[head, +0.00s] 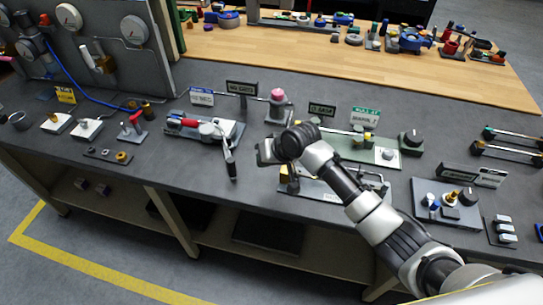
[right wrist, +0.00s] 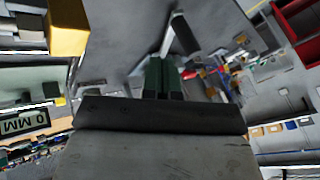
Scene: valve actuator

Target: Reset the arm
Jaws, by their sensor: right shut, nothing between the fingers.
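My right arm reaches in from the lower right of the head view, over the front part of the dark workbench (head: 330,215). Its gripper (head: 266,151) is shut and empty, above the bench near the middle of the view. It partly covers the green-based fixture (head: 365,148) and the plate with a metal handle (head: 318,190) behind and below it. My left gripper is not in view.
A red-and-white valve unit with a lever (head: 205,130) stands left of the gripper. A pink-topped post (head: 278,105) stands behind it. A grey plate with knobs (head: 447,203) lies to the right. A gauge panel (head: 90,45) rises at the back left. The floor in front is clear.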

